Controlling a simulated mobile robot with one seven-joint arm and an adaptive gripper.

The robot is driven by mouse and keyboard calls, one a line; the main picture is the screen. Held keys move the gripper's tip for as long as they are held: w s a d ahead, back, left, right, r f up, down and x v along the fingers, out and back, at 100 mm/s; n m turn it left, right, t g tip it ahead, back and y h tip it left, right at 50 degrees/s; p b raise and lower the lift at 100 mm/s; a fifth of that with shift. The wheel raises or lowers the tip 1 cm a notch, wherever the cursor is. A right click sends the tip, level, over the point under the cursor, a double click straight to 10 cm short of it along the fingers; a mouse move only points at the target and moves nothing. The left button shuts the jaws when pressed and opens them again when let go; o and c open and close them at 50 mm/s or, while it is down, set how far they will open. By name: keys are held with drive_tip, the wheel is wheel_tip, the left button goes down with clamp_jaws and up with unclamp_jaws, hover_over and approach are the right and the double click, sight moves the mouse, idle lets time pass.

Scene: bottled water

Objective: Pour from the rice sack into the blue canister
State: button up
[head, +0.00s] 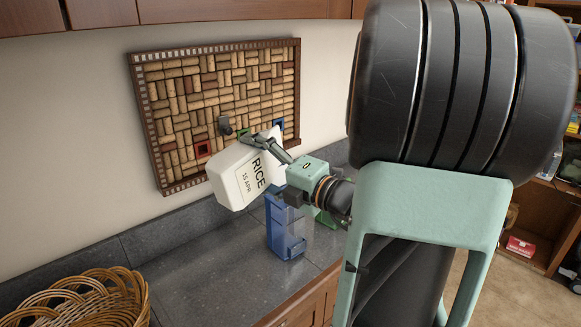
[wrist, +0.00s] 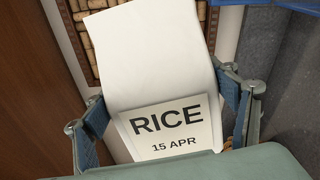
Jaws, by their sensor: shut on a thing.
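The rice sack (head: 234,175) is white with a label reading "RICE 15 APR". It is tilted in the air above the counter, and it fills the middle of the wrist view (wrist: 155,60). My gripper (head: 268,146) is shut on the sack, with a finger on each side of it in the wrist view (wrist: 165,125). The sack's opening and any rice are not visible.
A wicker basket (head: 85,300) sits at the front left of the grey counter (head: 200,277). A framed cork board (head: 215,105) is on the wall behind the sack. The counter between basket and canister is clear. Shelves stand at the far right.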

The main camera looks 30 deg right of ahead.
drive_tip(key=shift+d+r, duration=0.15)
drive_tip(key=shift+r, duration=0.1)
drive_tip(key=shift+w+d+r+p, duration=0.1)
drive_tip(key=shift+p, duration=0.35)
drive_tip(key=shift+r+m+p, duration=0.15)
drive_tip(key=shift+m+p, duration=0.15)
drive_tip(key=shift+p, duration=0.05)
drive_tip(key=shift+d+r+p, duration=0.1)
drive_tip(key=shift+p, duration=0.5)
drive_tip(key=shift+r+m+p, duration=0.15)
drive_tip(key=shift+m+p, duration=0.25)
drive_tip(key=shift+p, duration=0.15)
drive_tip(key=shift+d+r+p, duration=0.1)
drive_tip(key=shift+r+p, duration=0.1)
drive_tip(key=shift+p, duration=0.4)
drive_tip(key=shift+m, duration=0.3)
drive_tip(key=shift+w+d+r+m+p, duration=0.1)
drive_tip(key=shift+d+r+m+p, duration=0.2)
drive_tip(key=shift+p, duration=0.6)
